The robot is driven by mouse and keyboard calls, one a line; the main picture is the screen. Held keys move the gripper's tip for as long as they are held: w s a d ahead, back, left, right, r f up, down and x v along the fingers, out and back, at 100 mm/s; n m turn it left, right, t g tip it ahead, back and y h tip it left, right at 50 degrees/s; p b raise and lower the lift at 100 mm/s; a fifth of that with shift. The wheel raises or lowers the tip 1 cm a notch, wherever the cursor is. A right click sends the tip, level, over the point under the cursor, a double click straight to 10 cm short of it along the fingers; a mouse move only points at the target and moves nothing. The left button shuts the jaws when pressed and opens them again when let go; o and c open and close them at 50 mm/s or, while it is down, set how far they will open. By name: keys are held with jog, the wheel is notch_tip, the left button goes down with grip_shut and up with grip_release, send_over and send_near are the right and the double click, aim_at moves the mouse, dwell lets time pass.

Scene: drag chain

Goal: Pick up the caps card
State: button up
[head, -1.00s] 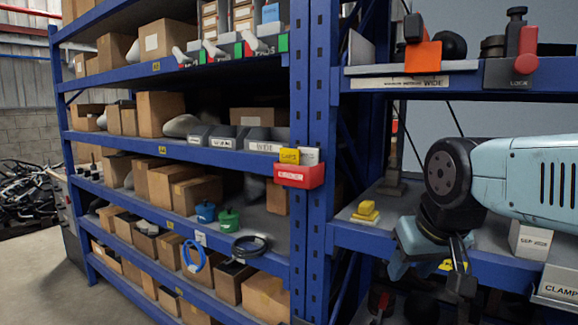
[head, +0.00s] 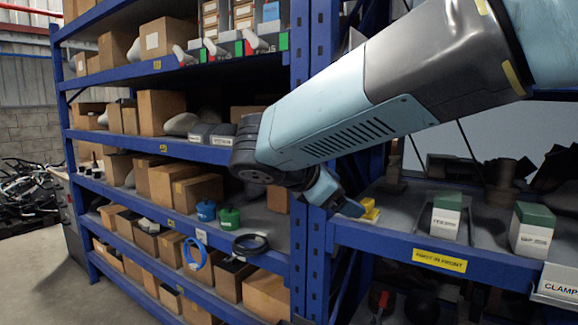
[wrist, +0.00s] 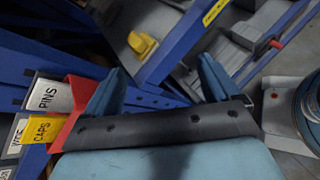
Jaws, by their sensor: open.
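The caps card is a yellow card (wrist: 40,130) marked CAPS at the lower left of the wrist view. It stands in a row with a white PINS card (wrist: 52,97) and a partly seen white card at the edge. A red holder (wrist: 80,92) is right beside the cards. My gripper (wrist: 160,82) is open, fingers spread wide, with nothing between them; the card lies to the left, outside the left finger. In the head view my gripper (head: 343,204) is near the blue upright, and my arm hides the card and holder.
A yellow stepped block (head: 370,212) sits on the right shelf, also in the wrist view (wrist: 142,43). Blue rack uprights (head: 315,60) stand close to my arm. Green-topped boxes (head: 446,215) stand farther right. Cardboard boxes (head: 200,192) fill the left shelves.

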jog(key=w+a+r+n+t, duration=0.25)
jog(key=a+n+t, duration=0.2)
jog(key=a, duration=0.35)
jog(key=w+a+r+n+t, duration=0.25)
jog(key=a+r+n, duration=0.2)
jog(key=a, duration=0.45)
jog(key=shift+h, duration=0.4)
jog(key=shift+f+x, duration=0.2)
jog(key=shift+x, duration=6.3)
jog(key=shift+s+d, duration=0.15)
jog(key=c, duration=1)
jog(key=shift+c, duration=0.2)
jog(key=shift+r, duration=0.15)
